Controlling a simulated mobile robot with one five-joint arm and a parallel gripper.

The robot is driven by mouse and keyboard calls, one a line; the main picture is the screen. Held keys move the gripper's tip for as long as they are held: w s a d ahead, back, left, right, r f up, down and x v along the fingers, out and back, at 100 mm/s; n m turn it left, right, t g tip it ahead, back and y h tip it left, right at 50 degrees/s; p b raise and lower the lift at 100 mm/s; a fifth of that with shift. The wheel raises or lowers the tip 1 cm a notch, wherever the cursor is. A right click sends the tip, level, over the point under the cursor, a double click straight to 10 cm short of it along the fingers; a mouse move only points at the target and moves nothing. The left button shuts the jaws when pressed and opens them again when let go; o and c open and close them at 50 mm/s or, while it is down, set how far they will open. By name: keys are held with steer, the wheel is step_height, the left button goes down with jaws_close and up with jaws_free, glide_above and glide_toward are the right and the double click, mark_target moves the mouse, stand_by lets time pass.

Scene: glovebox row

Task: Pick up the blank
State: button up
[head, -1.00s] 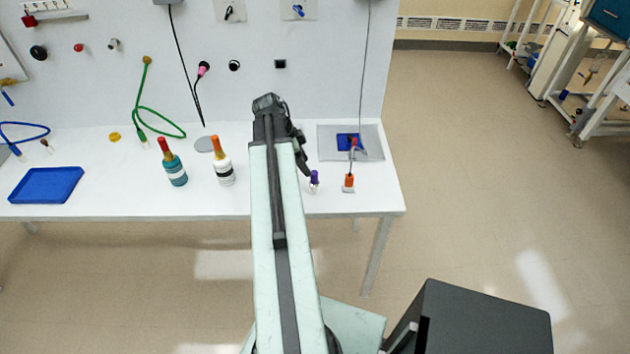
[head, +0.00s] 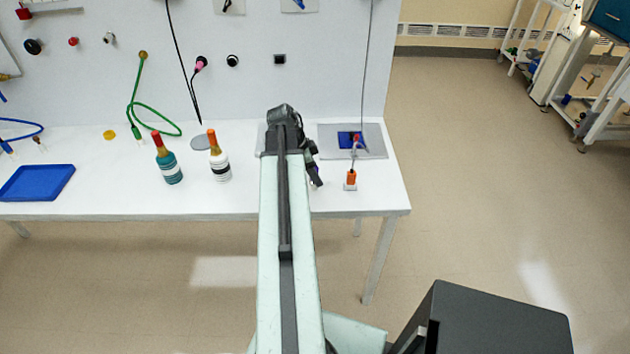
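My gripper (head: 316,178) is a small dark shape at the end of my arm, low over the white table near its front edge. A small purple-capped vial, seen earlier at about this spot, is now almost wholly hidden behind the gripper. I cannot tell whether the fingers are around it or touching it, or whether they are open or shut. No label shows which thing is the blank. An orange-based piece (head: 351,180) stands upright just right of the gripper, apart from it.
Two bottles, one teal (head: 168,165) and one white (head: 219,164), stand left of my arm. A blue tray (head: 37,182) is at far left.

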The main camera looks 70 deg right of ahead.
mark_target(318, 169)
jaws_close()
steer(key=shift+r, duration=0.1)
steer(key=shift+r+p, duration=0.3)
steer(key=shift+p, duration=0.15)
step_height(318, 169, up, 3)
steer(key=p, duration=0.3)
steer(key=shift+r, duration=0.15)
steer(key=w+a+p, duration=0.1)
steer(key=w+a, duration=0.9)
steer(key=a, duration=0.2)
steer(key=shift+w+r, duration=0.3)
steer(key=shift+r, duration=0.15)
